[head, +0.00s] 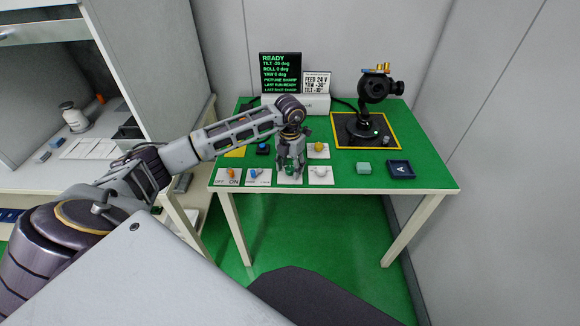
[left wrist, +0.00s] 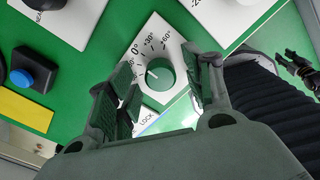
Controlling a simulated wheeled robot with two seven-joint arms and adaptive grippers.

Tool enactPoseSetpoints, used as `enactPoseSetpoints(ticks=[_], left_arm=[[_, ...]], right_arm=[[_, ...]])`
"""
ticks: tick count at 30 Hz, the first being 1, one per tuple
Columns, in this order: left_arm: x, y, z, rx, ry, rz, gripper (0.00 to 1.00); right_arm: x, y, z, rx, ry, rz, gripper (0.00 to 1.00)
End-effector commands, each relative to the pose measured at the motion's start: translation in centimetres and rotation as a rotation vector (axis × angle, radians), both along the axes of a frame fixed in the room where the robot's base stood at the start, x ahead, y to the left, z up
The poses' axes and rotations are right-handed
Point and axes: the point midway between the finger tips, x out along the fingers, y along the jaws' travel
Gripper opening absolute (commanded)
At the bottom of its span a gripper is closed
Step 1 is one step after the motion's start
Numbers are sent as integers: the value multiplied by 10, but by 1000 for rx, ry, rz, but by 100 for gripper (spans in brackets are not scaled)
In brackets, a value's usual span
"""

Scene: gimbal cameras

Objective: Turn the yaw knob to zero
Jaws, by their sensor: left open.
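A round green knob (left wrist: 160,73) with a white pointer line sits on a white plate (left wrist: 145,45) marked 0°, 30° and 60° in the left wrist view. The line lies toward the knob's left side; the exact reading is unclear. My left gripper (left wrist: 166,92) is open, its fingers on either side of the knob with gaps visible. In the head view my left gripper (head: 290,163) is over this plate (head: 290,180) and hides most of the knob. The dark screen (head: 281,72) shows READY and lines for tilt, roll and yaw; the yaw line appears to read 0 deg.
An orange switch (head: 233,172), a blue switch (head: 254,173), a yellow knob (head: 318,147) and a white knob (head: 320,170) surround my gripper. A black gimbal camera (head: 375,90) stands back right. The table's front edge is close.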

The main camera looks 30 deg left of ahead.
Motion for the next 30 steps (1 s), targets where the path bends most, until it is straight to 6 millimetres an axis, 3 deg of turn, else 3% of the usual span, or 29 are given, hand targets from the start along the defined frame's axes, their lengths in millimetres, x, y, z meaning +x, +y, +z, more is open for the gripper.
enactPoseSetpoints(ticks=[11,30], left_arm=[[1,0,24,0,-3,0,51],[1,0,110,0,-2,1,51]], right_arm=[[-1,1,0,0,2,1,40],[-1,1,0,1,2,1,40]])
